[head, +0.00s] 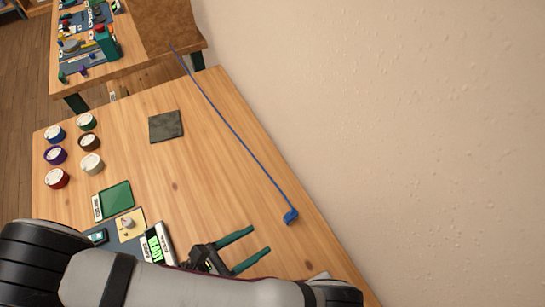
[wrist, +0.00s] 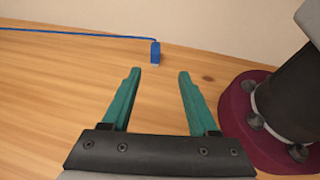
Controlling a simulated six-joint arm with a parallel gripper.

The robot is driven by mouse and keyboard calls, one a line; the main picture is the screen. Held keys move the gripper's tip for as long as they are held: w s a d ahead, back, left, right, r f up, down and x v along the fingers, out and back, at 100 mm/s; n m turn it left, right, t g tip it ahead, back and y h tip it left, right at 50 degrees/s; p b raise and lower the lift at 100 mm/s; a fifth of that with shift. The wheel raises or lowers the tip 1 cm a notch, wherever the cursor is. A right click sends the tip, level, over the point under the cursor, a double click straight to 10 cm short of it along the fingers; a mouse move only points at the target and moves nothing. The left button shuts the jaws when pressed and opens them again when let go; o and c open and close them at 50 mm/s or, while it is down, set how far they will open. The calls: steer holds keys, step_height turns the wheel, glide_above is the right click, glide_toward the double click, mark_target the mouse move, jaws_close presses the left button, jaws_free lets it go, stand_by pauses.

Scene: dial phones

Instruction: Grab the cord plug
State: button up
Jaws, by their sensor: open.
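The cord plug (head: 291,216) is a small blue block at the near end of a thin blue cord (head: 236,133). It lies on the wooden table close to the wall. In the wrist view the plug (wrist: 155,52) lies ahead of the fingertips, roughly in line with the gap between them, and the cord (wrist: 80,34) runs off to the left. My gripper (head: 261,239) has two green fingers, spread open with nothing between them. The fingers also show in the wrist view (wrist: 157,71). The plug is apart from both fingers.
Several round coloured pots (head: 57,155) stand at the table's left. A dark square pad (head: 166,127), a green tray (head: 115,199) and a device with a green "READY" display (head: 156,248) lie on the table (head: 200,180). The wall (head: 400,120) borders the right. My maroon base shows at the wrist view's right.

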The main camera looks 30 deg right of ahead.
mark_target(297, 211)
steer(key=shift+n, duration=0.3)
steer(key=x, duration=1.6)
steer(key=shift+w+a, duration=0.1)
steer(key=shift+w, duration=0.25)
steer(key=shift+r, duration=0.1)
jaws_close()
